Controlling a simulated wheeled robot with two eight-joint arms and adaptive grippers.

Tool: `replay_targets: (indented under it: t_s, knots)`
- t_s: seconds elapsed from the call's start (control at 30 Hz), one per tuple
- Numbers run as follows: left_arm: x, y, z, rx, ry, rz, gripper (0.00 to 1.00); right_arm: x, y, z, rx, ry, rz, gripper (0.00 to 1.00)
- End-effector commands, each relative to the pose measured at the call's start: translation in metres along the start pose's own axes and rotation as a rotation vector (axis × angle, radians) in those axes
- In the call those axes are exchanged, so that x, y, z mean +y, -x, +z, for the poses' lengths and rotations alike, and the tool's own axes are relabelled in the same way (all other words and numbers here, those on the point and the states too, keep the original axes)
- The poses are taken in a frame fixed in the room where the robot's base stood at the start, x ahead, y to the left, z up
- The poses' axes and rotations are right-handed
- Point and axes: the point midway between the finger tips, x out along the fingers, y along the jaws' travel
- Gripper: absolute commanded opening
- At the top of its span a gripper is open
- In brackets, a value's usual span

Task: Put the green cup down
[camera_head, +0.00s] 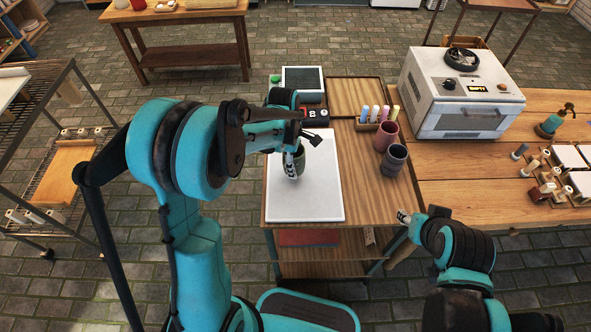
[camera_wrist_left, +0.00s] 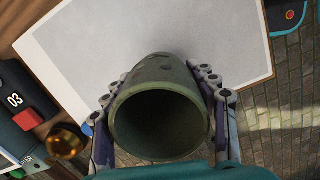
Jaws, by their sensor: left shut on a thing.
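The green cup (camera_head: 299,163) is dark green and mostly hidden behind my left gripper (camera_head: 290,165) in the head view. In the left wrist view the cup (camera_wrist_left: 160,108) shows its round open mouth and dark inside. The two fingers of my left gripper (camera_wrist_left: 160,112) press on either side of it. The cup is over a white board (camera_head: 318,200) on the wooden table, which also shows in the wrist view (camera_wrist_left: 240,55). I cannot tell whether its base touches the board. My right gripper (camera_head: 404,216) is low at the table's front right, and its fingers are too small to read.
A white kiln (camera_head: 461,92) stands further right. Behind the board are a dark-screened device (camera_head: 303,79) and a red-and-black item (camera_head: 314,115). The board's front half is clear.

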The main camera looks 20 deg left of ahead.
Motion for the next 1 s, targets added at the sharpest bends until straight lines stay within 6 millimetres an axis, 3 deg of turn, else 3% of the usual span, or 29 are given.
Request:
replay_targets:
  t_s: [0.2,0.57,0.6,0.67,1.0]
  knots:
    - [0.000,-0.033,-0.004,0.000,0.000,0.000,0.17,0.000,-0.013,0.010,0.000,0.000,0.000,0.40]
    - [0.000,-0.036,-0.004,0.000,0.000,0.000,0.17,0.000,-0.015,0.011,0.000,0.000,0.000,0.40]
    - [0.000,-0.036,-0.004,0.000,0.000,0.000,0.63,0.000,-0.015,0.011,0.000,0.000,0.000,0.40]
    - [0.000,-0.035,-0.004,0.000,0.000,0.000,0.79,0.000,-0.014,0.010,0.000,0.000,0.000,0.40]
    - [0.000,-0.033,-0.004,0.000,0.001,0.000,0.79,0.000,-0.013,0.009,0.000,0.000,0.000,0.40]
